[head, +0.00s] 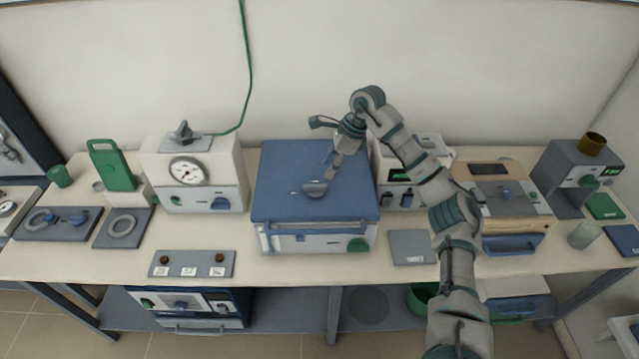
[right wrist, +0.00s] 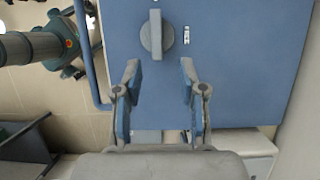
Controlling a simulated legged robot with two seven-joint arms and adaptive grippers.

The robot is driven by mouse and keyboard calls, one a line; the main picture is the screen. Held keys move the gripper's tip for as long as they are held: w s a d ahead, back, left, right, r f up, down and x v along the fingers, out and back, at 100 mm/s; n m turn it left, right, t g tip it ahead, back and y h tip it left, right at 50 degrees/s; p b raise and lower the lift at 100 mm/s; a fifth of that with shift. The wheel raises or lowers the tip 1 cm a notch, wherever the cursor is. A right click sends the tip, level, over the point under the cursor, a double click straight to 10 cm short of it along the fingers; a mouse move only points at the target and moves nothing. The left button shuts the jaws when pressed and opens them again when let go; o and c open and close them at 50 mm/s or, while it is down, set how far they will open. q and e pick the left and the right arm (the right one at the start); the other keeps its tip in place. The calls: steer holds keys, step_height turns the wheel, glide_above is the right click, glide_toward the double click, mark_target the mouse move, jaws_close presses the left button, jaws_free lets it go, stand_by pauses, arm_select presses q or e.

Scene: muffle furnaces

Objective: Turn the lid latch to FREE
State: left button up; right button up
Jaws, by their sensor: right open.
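The lid latch (head: 314,188) is a round grey knob on the blue lid (head: 285,165) of the middle furnace. In the right wrist view the latch (right wrist: 157,36) has a raised bar that runs up and down the picture. A small white label (right wrist: 187,30) lies to its right, and another mark shows at the top edge; neither can be read. My right gripper (right wrist: 160,78) is open and empty above the lid. Its two fingers point toward the latch, apart from it. In the head view the right gripper (head: 334,166) is just beside the latch. My left gripper is not in view.
The lid is closed on the furnace, with a handle bar along its front. A dial furnace (head: 188,170) stands to the left, and a white unit (head: 403,196) is close on the right behind my right arm. A button plate (head: 192,264) lies front left.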

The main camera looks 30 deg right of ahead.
mark_target(320, 185)
steer(key=x, duration=0.5)
steer(key=shift+s+a+f, duration=0.15)
steer(key=shift+f, duration=0.3)
steer(key=shift+w+a+f, duration=0.25)
steer(key=shift+w+f, duration=0.05)
steer(key=shift+f, duration=0.3)
steer(key=shift+s+r, duration=0.1)
jaws_close()
